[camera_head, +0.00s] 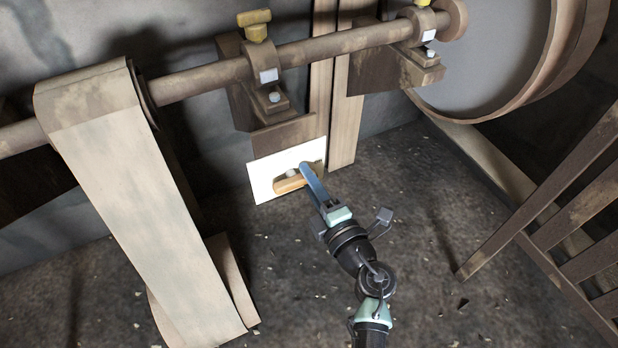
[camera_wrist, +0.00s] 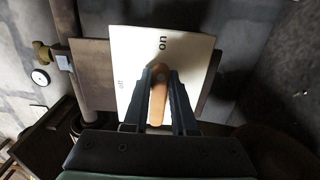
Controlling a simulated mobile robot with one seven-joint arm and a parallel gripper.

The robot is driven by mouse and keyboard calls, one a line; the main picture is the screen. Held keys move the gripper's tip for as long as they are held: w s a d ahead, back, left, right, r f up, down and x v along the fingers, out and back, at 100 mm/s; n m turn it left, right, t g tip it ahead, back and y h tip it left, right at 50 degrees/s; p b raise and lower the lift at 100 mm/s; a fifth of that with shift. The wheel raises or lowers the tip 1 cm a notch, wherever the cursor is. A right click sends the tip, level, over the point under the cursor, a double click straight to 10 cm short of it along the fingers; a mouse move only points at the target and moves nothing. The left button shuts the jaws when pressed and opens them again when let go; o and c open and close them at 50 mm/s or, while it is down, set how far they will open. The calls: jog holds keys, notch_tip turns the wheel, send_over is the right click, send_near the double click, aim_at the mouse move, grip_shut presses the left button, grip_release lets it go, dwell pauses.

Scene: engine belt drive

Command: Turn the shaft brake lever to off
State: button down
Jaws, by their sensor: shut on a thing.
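The shaft brake lever (camera_head: 287,184) is a short tan-orange handle on a white plate (camera_head: 262,168) low on the wall mount. In the wrist view, the lever (camera_wrist: 157,100) lies between my two fingers, its far end just below the word "on" on the white plate (camera_wrist: 190,62). The word "off" is on the plate's left side in that view. My gripper (camera_head: 306,168) reaches in from the lower right and is shut on the lever's right end in the head view. The fingers hide parts of the lever; in the wrist view my gripper (camera_wrist: 160,75) faces the plate.
A long shaft (camera_head: 330,47) runs above the plate through bearing blocks with yellow caps (camera_head: 255,22). A wide belt (camera_head: 125,190) hangs at the left. A large wheel (camera_head: 490,50) is at upper right, a wooden rail (camera_head: 560,215) at right. The floor around my arm is open.

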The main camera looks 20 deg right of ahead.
aim_at(289, 164)
jog(key=shift+r+n, duration=0.1)
jog(key=shift+n, duration=0.2)
jog(key=n+p, duration=0.1)
jog(key=n, duration=0.2)
jog(key=shift+r+n+p, duration=0.3)
jog(key=shift+r+p, duration=0.1)
jog(key=n, duration=0.4)
jog(key=shift+a+r+n, duration=0.3)
jog(key=shift+a+r, duration=0.05)
jog(key=n, duration=0.4)
jog(key=shift+s+a+r, duration=0.1)
jog(key=shift+a+r, duration=0.1)
jog(key=shift+a, duration=0.15)
jog(key=shift+a+r+n+b, duration=0.1)
jog(key=shift+a+n+b, duration=0.15)
jog(key=shift+n, duration=1)
jog(key=shift+a+r+n+b, duration=0.1)
jog(key=shift+a+n+b, duration=0.1)
jog(key=shift+n, duration=1.05)
jog(key=c, duration=0.7)
grip_release()
jog(key=shift+a, duration=0.1)
jog(key=shift+s, duration=0.1)
